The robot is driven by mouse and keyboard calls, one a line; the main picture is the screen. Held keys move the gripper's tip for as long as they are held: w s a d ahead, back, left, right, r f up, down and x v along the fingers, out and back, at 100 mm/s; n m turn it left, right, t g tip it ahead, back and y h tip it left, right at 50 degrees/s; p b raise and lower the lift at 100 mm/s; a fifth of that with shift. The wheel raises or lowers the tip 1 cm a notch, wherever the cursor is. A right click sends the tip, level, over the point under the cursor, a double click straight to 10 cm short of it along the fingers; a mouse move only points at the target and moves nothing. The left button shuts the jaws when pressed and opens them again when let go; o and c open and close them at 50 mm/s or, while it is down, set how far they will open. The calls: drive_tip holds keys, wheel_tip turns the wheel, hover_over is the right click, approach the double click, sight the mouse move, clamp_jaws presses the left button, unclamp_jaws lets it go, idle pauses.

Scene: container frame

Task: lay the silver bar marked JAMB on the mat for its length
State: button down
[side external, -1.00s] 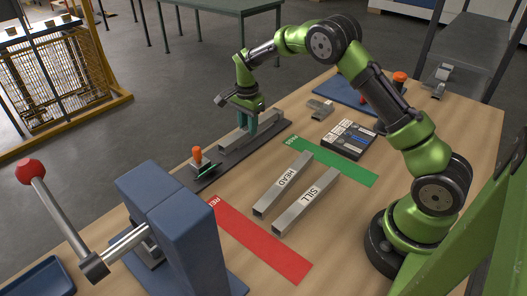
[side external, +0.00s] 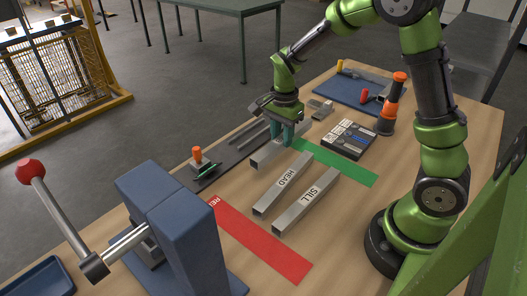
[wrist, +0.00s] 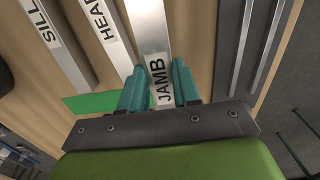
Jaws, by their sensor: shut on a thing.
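The silver bar marked JAMB (side external: 265,156) is in my gripper (side external: 289,134), which is shut on it near its far end. In the wrist view, the JAMB bar (wrist: 149,35) runs between the two teal fingers (wrist: 160,88), with its label facing the camera. The bar lies between the dark board (side external: 207,179) and the HEAD bar (side external: 283,183), roughly parallel to HEAD. I cannot tell whether its underside touches the table. The SILL bar (side external: 306,201) lies beside HEAD. The green mat (side external: 350,170) is at their far ends, the red mat (side external: 262,245) at their near ends.
The dark board bears thin rails (side external: 256,132) and an orange-knobbed clamp (side external: 198,160). A black case (side external: 350,139) stands beyond the green mat. A blue press with a red-knobbed lever (side external: 178,215) stands at front left. Wood beside SILL is clear.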

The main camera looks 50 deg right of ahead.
drive_tip(key=shift+s+a+r, duration=0.1)
drive_tip(key=shift+s, duration=0.4)
drive_tip(key=s+a+r+n, duration=0.1)
drive_tip(key=s+a+n, duration=0.4)
drive_tip(key=a+n, duration=0.55)
drive_tip(key=s+a+r+n, duration=0.1)
drive_tip(key=s+a+n, duration=0.5)
drive_tip(key=a, duration=0.7)
drive_tip(key=shift+n, duration=0.75)
drive_tip(key=shift+w+d+f, duration=0.1)
drive_tip(key=shift+w+f, duration=0.15)
drive_tip(key=shift+f, duration=1.05)
drive_tip(key=shift+w+a+f, duration=0.1)
drive_tip(key=shift+w+f, duration=0.1)
drive_tip(key=shift+f, duration=1.05)
drive_tip(key=shift+w+d+f, duration=0.1)
drive_tip(key=shift+w+f, duration=0.15)
drive_tip(key=shift+f, duration=1.05)
drive_tip(key=shift+f, duration=0.1)
drive_tip(key=c, duration=0.8)
unclamp_jaws()
